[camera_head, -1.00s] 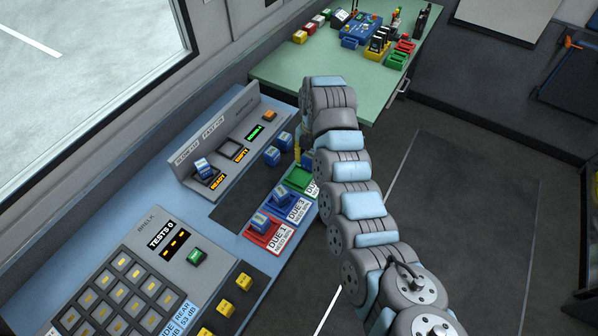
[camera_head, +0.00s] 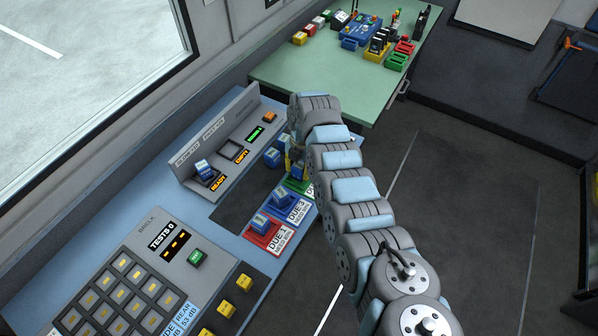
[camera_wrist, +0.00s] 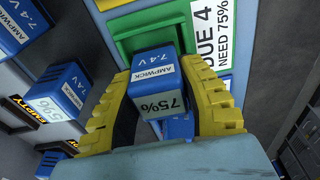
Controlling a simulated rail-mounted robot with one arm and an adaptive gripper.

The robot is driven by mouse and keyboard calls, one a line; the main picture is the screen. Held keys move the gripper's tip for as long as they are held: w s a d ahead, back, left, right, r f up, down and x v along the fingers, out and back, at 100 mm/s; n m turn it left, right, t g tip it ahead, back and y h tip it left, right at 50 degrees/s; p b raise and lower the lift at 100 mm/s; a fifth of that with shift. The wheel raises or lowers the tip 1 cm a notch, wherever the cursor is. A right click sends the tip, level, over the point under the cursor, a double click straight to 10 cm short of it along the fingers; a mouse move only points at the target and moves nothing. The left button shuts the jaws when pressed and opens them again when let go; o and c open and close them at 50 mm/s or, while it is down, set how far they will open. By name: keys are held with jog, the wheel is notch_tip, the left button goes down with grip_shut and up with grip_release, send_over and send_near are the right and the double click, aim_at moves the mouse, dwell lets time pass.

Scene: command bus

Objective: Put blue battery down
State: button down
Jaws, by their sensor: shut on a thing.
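My gripper (camera_wrist: 170,105) has yellow fingers and is shut on a blue battery (camera_wrist: 153,65) labelled AMPWICK and 75%. In the wrist view the battery overlaps the green tray (camera_wrist: 124,46), beside a card (camera_wrist: 207,38) reading DUE 4, NEED 75%. I cannot tell whether the battery touches the tray floor. In the head view the green tray (camera_head: 297,186) shows partly below my gripper (camera_head: 297,165), and my arm hides most of the held battery.
A red tray (camera_head: 262,243) and a blue tray (camera_head: 294,210) hold blue batteries. Two blue batteries stand near the charger (camera_head: 212,148), which has one battery in its left slot and an empty middle slot. A green table (camera_head: 310,75) stands behind.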

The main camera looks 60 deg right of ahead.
aim_at(301, 162)
jog(key=shift+f, duration=0.55)
jog(key=shift+f, duration=0.1)
jog(key=c, duration=0.7)
grip_release()
jog(key=r, duration=0.4)
jog(key=d+r+b, duration=0.1)
jog(key=r, duration=0.3)
jog(key=r+b, duration=0.1)
jog(key=r, duration=0.3)
jog(key=shift+d+r, duration=0.1)
jog(key=shift+d, duration=0.15)
